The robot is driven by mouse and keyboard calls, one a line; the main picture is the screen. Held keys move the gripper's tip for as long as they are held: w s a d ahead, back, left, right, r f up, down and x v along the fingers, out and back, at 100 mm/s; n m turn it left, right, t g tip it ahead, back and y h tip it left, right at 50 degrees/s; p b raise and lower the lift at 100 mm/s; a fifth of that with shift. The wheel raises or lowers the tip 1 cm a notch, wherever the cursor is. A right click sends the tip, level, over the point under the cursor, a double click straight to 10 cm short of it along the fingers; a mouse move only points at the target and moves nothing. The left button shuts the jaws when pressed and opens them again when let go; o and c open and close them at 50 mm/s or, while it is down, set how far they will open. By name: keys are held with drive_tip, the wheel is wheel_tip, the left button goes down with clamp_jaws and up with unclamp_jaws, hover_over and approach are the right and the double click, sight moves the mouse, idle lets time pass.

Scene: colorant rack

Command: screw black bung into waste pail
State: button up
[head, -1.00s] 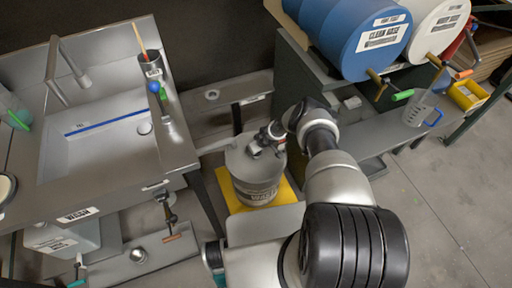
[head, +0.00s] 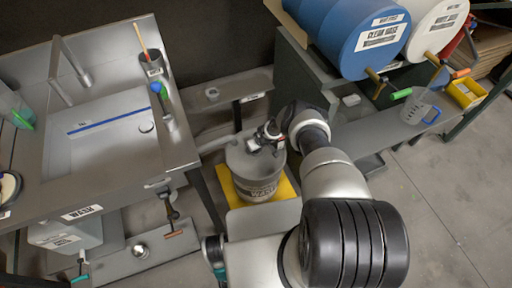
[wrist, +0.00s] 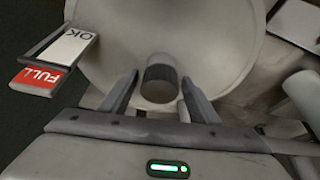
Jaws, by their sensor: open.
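The waste pail (head: 258,188) is a grey round pail with a WASTE label, standing on a yellow base. My gripper (head: 262,140) is over its top in the head view. In the wrist view the pale round pail top (wrist: 215,45) fills the middle. The black bung (wrist: 160,82), a short ribbed dark cylinder with a lighter grey end, shows between the two fingers of my gripper (wrist: 158,93). The fingers are open, one on each side of it, with visible gaps. How the bung sits in the pail is hidden.
The yellow base (head: 285,190) sits between the sink bench (head: 120,180) and a grey shelf unit (head: 395,132) under a blue drum (head: 355,40). A clear jug (head: 418,108) stands on that shelf. The wrist view shows a red FULL and white OK tag (wrist: 58,60).

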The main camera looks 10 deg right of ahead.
drive_tip(key=shift+d+f+n+b, duration=0.1)
drive_tip(key=shift+f+n+b, duration=0.25)
drive_tip(key=shift+b, duration=0.4)
drive_tip(key=n+y+b, duration=0.1)
drive_tip(key=n+b, duration=0.1)
drive_tip(key=b, duration=0.2)
drive_tip(key=shift+r, duration=0.15)
drive_tip(key=n+g+b, duration=0.1)
drive_tip(key=n+b, duration=0.2)
drive_tip(key=b, duration=0.2)
drive_tip(key=n+g+y+b, duration=0.1)
drive_tip(key=n+b, duration=0.2)
drive_tip(key=b, duration=0.3)
drive_tip(key=shift+y, duration=0.3)
drive_tip(key=shift+b, duration=0.5)
drive_tip(key=n+g+b, duration=0.1)
drive_tip(key=n+b, duration=0.2)
drive_tip(key=b, duration=0.1)
drive_tip(key=shift+b, duration=0.35)
drive_tip(key=shift+r+n+g, duration=0.2)
drive_tip(key=shift+n+g, duration=0.3)
drive_tip(key=shift+n, duration=0.55)
drive_tip(key=shift+y, duration=0.3)
drive_tip(key=shift+c, duration=0.4)
